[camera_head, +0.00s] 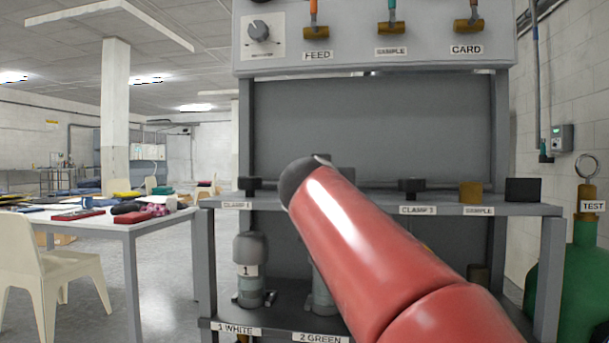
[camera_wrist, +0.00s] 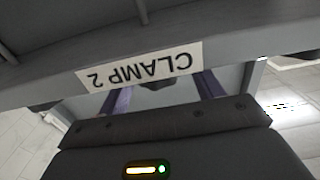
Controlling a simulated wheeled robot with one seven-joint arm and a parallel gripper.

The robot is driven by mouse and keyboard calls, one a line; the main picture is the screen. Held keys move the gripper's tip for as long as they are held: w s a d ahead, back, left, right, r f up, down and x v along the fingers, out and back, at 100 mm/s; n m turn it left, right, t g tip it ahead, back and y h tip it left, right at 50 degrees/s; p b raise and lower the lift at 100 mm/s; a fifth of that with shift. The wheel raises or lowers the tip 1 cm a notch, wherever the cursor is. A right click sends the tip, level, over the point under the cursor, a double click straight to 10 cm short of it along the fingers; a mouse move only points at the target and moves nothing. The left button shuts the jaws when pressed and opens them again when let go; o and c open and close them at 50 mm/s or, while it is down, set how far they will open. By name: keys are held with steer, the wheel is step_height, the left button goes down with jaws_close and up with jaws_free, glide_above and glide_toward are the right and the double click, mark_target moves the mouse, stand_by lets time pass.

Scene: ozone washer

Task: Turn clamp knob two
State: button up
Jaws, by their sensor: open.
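The white CLAMP 2 label (camera_wrist: 139,67) shows upside down on the grey shelf edge in the wrist view. Just past it, a dark rounded shape (camera_wrist: 155,85) shows between my fingers. It looks like clamp knob two, but it is mostly cut off by the label and shelf edge. My gripper (camera_wrist: 160,90) is open, with one finger to each side of this shape. I cannot tell whether they touch it. In the head view my red arm hides the CLAMP 2 label, its knob and my gripper.
The shelf (camera_head: 380,208) also bears the clamp one knob (camera_head: 250,184), the clamp three knob (camera_head: 411,186), a brass block (camera_head: 470,192) and a black block (camera_head: 523,190). Below stands grey-capped vessel 1 (camera_head: 250,250). A green cylinder (camera_head: 578,285) is at right, a cluttered table (camera_head: 125,226) at left.

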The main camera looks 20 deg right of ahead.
steer(key=shift+w+d, duration=0.4)
steer(key=shift+w, duration=0.2)
steer(key=c, duration=1)
steer(key=shift+f+h, duration=0.1)
steer(key=shift+h, duration=0.2)
